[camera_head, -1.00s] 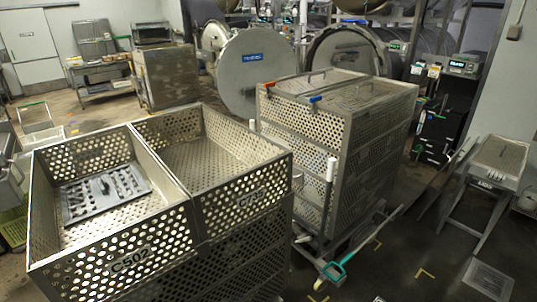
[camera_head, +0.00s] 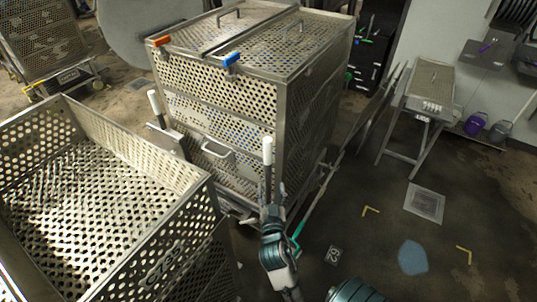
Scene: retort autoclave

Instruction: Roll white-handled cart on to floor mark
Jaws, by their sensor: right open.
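The white-handled cart carries a tall stack of perforated metal baskets (camera_head: 220,105) in the centre. Its two upright handles have white grips, the left grip (camera_head: 155,103) and the right grip (camera_head: 267,151). My right gripper (camera_head: 273,205) is open at the right handle post, just below its white grip. I cannot tell whether it touches the post. The post's lower part is hidden behind my gripper and arm. Yellow corner marks lie on the dark floor to the right, one nearer the cart (camera_head: 371,211) and one farther right (camera_head: 464,255). My left gripper is not in view.
Another perforated basket (camera_head: 165,240) stands close on the left. A metal stand (camera_head: 420,100) is at the right, with a grey floor plate (camera_head: 425,202) before it. A teal-handled tool (camera_head: 298,228) lies beside the cart. The floor around the yellow marks is mostly clear.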

